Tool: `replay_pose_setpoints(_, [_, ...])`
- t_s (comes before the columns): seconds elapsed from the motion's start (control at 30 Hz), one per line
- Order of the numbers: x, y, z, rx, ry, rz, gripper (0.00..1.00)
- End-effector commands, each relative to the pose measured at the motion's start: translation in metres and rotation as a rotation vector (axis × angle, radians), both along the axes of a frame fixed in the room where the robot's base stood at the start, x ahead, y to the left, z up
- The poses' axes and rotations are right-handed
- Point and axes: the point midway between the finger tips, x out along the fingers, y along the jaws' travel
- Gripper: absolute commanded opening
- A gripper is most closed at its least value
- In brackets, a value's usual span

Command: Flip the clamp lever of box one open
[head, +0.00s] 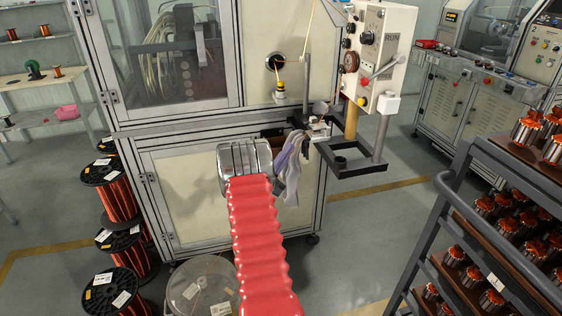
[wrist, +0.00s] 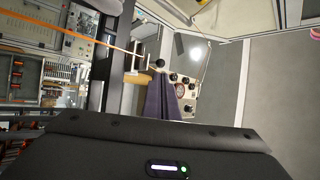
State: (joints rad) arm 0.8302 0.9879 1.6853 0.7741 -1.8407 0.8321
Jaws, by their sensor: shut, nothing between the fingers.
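A dark bracket (head: 350,163) juts below the control box. Wire spools (head: 112,190) stand at left. A rack of armatures (head: 500,215) stands at right, with open floor between.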

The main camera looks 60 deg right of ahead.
Motion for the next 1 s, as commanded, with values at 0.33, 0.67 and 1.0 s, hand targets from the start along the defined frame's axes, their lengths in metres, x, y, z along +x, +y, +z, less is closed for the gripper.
replay_pose_setpoints(0.33, [-0.01, -0.044, 0.03, -0.002, -0.002, -0.002, 0.0])
replay_pose_setpoints(0.67, [-0.014, -0.066, 0.045, -0.001, 0.001, -0.001, 0.0])
replay_pose_setpoints(1.0, [-0.014, -0.064, 0.045, 0.0, 0.0, 0.0, 0.0])
